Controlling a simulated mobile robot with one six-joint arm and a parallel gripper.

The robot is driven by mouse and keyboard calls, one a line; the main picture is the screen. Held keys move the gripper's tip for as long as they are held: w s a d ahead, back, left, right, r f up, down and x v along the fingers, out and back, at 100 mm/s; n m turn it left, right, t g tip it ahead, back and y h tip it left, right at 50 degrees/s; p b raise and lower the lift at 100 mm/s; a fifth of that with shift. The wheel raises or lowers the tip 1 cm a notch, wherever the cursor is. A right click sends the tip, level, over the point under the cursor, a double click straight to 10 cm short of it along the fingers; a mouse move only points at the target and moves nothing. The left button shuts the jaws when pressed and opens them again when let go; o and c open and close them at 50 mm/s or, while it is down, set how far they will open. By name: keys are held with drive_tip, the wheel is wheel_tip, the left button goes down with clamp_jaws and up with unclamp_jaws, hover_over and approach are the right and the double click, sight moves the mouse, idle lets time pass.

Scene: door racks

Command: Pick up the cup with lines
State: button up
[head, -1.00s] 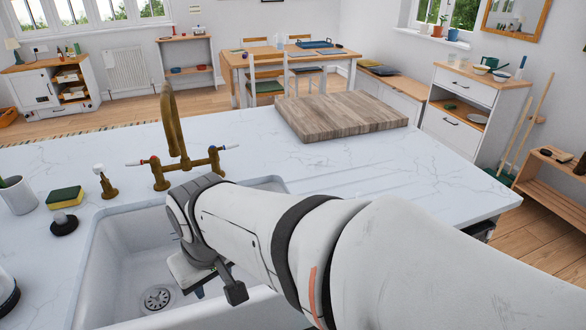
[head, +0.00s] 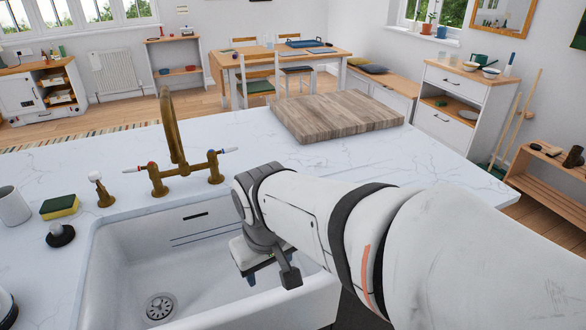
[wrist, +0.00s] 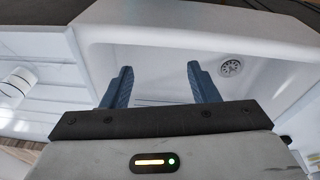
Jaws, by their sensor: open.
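My gripper (wrist: 160,85) shows its two blue fingers spread apart with nothing between them in the wrist view. In the head view my gripper (head: 262,272) hangs low over the right part of the white sink, mostly hidden by my wrist. A white cup (head: 14,206) stands on the counter at the left edge of the head view, far from my gripper; I cannot make out lines on it. A white rounded object (wrist: 17,82) shows at the left of the wrist view; I cannot tell whether it is a cup.
The sink (head: 205,260) has a drain and a brass tap (head: 172,140) behind it. A sponge (head: 60,207) and a dark-based brush (head: 60,236) lie to its left. A wooden board (head: 340,117) lies on the counter (head: 420,160). A dining table and cabinets stand beyond.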

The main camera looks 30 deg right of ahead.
drive_tip(key=o, duration=0.3)
drive_tip(key=w+d+n+g+h+p, duration=0.1)
drive_tip(key=w+d+n+g+h, duration=0.1)
drive_tip(key=d, duration=0.3)
drive_tip(key=w+d+f+n+g+h+p, duration=0.1)
drive_tip(key=w+d+n+g+h+p, duration=0.1)
drive_tip(key=d, duration=0.3)
drive_tip(key=w+d+n+g+h+p, duration=0.2)
drive_tip(key=d, duration=0.3)
drive_tip(key=shift+w+d+f+h, duration=0.15)
drive_tip(key=shift+w+f+h, duration=0.05)
drive_tip(key=shift+h, duration=0.1)
drive_tip(key=w+d+f+n+h+p, duration=0.1)
drive_tip(key=d+n, duration=0.1)
drive_tip(key=d, duration=0.1)
drive_tip(key=w+d+f+n+g+h+p, duration=0.1)
drive_tip(key=w+d+n+h, duration=0.1)
drive_tip(key=d, duration=0.2)
drive_tip(key=w+d+f+n+h+p, duration=0.1)
drive_tip(key=w+d+f+n+h, duration=0.1)
drive_tip(key=d, duration=0.1)
drive_tip(key=shift+d+g, duration=0.2)
drive_tip(key=shift+g, duration=0.2)
drive_tip(key=shift+s+d+f+n+p, duration=0.1)
drive_tip(key=shift+d+f+n+p, duration=0.1)
drive_tip(key=shift+d+n+p, duration=0.3)
drive_tip(key=shift+p+x, duration=1)
drive_tip(key=shift+x, duration=2.45)
drive_tip(key=shift+f, duration=0.1)
drive_tip(key=shift+c, duration=0.4)
